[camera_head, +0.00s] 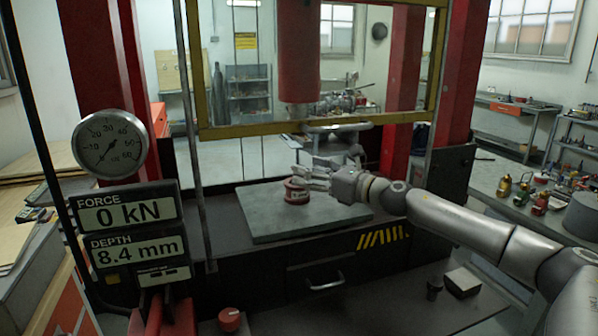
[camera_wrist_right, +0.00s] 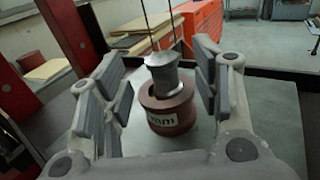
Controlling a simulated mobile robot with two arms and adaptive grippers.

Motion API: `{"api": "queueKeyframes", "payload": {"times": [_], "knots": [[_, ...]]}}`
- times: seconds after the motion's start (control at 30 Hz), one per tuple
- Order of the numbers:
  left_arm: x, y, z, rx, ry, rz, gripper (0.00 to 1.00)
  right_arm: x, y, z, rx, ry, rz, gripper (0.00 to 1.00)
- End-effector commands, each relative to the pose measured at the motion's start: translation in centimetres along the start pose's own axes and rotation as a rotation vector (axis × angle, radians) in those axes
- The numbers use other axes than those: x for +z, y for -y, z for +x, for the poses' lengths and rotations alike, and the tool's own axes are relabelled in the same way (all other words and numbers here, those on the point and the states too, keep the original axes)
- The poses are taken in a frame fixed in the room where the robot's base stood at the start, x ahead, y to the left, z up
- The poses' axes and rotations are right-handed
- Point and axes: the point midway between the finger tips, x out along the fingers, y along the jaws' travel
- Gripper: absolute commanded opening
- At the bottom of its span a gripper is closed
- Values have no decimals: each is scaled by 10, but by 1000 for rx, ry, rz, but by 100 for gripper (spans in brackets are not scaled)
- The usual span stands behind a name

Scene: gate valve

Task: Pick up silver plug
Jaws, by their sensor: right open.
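The silver plug (camera_wrist_right: 164,73) is a short metal cylinder with a flared top. In the right wrist view it stands upright in or on a dark red ring (camera_wrist_right: 170,113) with a white "mm" label. The red ring (camera_head: 296,192) also shows in the head view, on the grey plate of the press; the plug is hard to make out there behind the fingers. My right gripper (camera_head: 314,175) is open and comes in from the right. In the right wrist view its padded fingers (camera_wrist_right: 161,86) stand on either side of the plug, apart from it. My left gripper is not in view.
The grey plate (camera_head: 265,228) lies on the dark press bed. A gauge (camera_head: 109,143) and a display reading 0 kN and 8.4 mm (camera_head: 130,230) stand at left.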

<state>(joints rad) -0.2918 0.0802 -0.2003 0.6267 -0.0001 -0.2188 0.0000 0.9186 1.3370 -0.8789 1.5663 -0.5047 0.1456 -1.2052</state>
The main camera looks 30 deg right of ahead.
Motion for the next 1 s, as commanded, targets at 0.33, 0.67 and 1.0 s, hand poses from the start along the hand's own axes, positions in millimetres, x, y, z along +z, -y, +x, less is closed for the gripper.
{"api": "queueKeyframes", "payload": {"times": [0.33,0.67,1.0], "knots": [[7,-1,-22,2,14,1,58,0,1,39,1,1,3,57],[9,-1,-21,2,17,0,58,-2,2,39,0,0,1,46],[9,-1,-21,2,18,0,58,-2,2,39,0,0,2,3]]}}
